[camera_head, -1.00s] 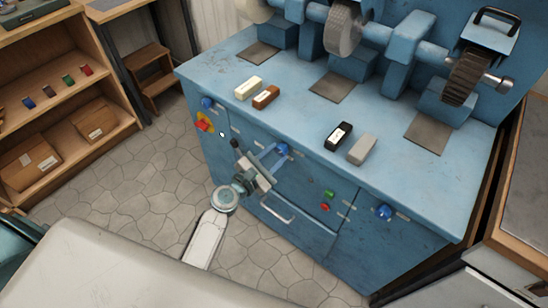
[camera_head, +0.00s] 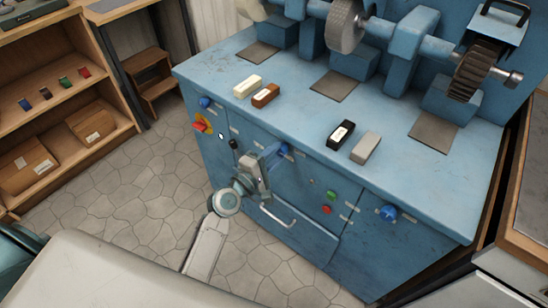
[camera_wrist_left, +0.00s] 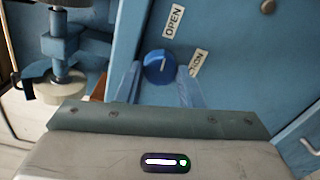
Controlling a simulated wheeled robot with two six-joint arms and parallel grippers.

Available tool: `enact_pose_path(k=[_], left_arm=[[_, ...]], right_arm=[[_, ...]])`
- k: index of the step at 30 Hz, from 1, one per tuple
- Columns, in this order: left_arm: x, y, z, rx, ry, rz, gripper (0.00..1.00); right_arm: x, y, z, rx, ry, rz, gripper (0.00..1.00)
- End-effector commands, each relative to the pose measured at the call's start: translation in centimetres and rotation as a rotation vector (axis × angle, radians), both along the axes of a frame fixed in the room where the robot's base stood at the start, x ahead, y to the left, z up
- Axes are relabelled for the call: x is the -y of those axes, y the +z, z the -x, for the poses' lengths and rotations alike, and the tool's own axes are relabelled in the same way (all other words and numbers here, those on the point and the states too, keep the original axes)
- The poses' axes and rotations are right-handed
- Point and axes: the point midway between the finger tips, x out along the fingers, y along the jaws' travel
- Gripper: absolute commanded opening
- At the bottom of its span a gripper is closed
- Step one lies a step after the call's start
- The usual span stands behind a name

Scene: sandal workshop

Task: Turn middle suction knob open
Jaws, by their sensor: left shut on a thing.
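The middle suction knob (camera_head: 285,149) is blue and sits on the front of the blue bench. In the left wrist view the knob (camera_wrist_left: 157,67) shows between my fingers, with a short pale mark on its face. An OPEN label (camera_wrist_left: 174,20) is beside it, and a partly hidden label ending in "TION" (camera_wrist_left: 198,64) is on its right. My left gripper (camera_head: 280,153) is at the knob, its blue fingers shut on it from both sides; it also shows in the left wrist view (camera_wrist_left: 158,78). My right gripper is not in view.
Other blue knobs sit at the left (camera_head: 205,102) and right (camera_head: 388,213) of the bench front. A red-yellow switch (camera_head: 201,125), a black lever (camera_head: 234,145), green and red buttons (camera_head: 327,209) and a drawer handle (camera_head: 277,215) are near. Blocks lie on the benchtop.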

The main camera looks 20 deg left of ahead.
Motion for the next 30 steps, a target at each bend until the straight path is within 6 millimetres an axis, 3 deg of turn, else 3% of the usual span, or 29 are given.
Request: enact_pose_path(k=[9, 23, 24, 27, 30], left_arm=[[0.0, -0.1, 0.1, 0.029, -0.001, -0.084, 0.11], [0.0, -0.1, 0.1, 0.031, -0.002, -0.095, 0.11], [0.0, -0.1, 0.1, 0.031, -0.002, -0.095, 0.39], [0.0, -0.1, 0.0, 0.032, -0.001, -0.094, 0.55], [0.0, -0.1, 0.0, 0.032, -0.001, -0.094, 0.55]], right_arm=[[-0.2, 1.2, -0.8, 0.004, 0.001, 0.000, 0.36], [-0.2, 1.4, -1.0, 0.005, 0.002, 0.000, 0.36], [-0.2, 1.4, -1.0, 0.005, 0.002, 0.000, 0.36], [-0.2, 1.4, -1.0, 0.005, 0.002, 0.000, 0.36], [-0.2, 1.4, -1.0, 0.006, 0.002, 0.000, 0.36]])
